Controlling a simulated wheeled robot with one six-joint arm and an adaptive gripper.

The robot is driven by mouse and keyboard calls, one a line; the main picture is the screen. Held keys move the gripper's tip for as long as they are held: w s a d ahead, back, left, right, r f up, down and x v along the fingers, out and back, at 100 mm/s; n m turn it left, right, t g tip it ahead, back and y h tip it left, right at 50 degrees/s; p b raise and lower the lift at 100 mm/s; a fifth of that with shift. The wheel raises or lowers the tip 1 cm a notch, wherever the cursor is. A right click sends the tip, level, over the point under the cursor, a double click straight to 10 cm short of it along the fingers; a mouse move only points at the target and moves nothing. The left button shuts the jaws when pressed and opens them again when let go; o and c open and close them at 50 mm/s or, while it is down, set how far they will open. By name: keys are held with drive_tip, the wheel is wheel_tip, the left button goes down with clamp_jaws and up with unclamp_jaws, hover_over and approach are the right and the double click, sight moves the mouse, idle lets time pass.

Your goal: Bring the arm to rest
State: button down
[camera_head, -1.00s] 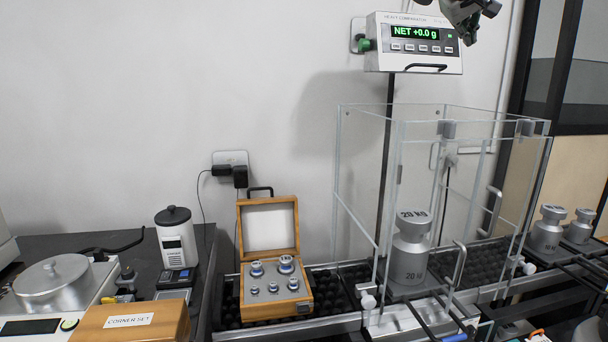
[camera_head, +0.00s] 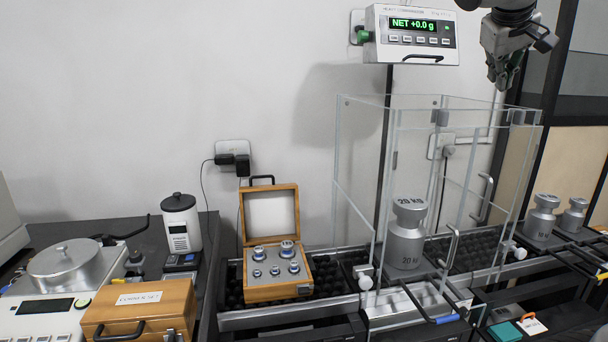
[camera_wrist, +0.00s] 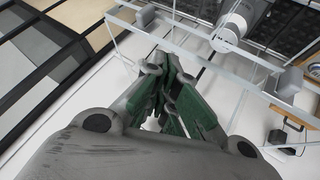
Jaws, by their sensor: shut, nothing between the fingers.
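My gripper (camera_head: 503,78) hangs at the upper right in the head view, fingers pointing down, above the right back corner of the clear glass enclosure (camera_head: 345,150). It looks empty. In the wrist view the green-padded fingers of my gripper (camera_wrist: 165,75) are closed together, with frame bars of the enclosure beyond them. Whether the fingers are clear of the glass in depth is hard to tell.
A 20 kg weight (camera_head: 405,245) stands inside the enclosure. The display (camera_head: 412,36) reads NET +0.0 g. An open wooden weight box (camera_head: 277,293) stands left of it, and a closed box (camera_head: 140,308) further left. Two metal weights (camera_head: 541,218) stand at right.

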drive_tip(key=s+a+f+g+y, duration=0.1)
drive_tip(key=s+a+f+y, duration=0.1)
drive_tip(key=s+f, duration=0.9)
drive_tip(key=s+a+f+g+y, duration=0.2)
drive_tip(key=s+f+y, duration=0.1)
drive_tip(key=s+f, duration=0.8)
drive_tip(key=shift+s+a+f+m, duration=0.15)
drive_tip(key=shift+s+f+m, duration=0.2)
drive_tip(key=shift+f, duration=0.55)
drive_tip(key=c, duration=2.2)
unclamp_jaws()
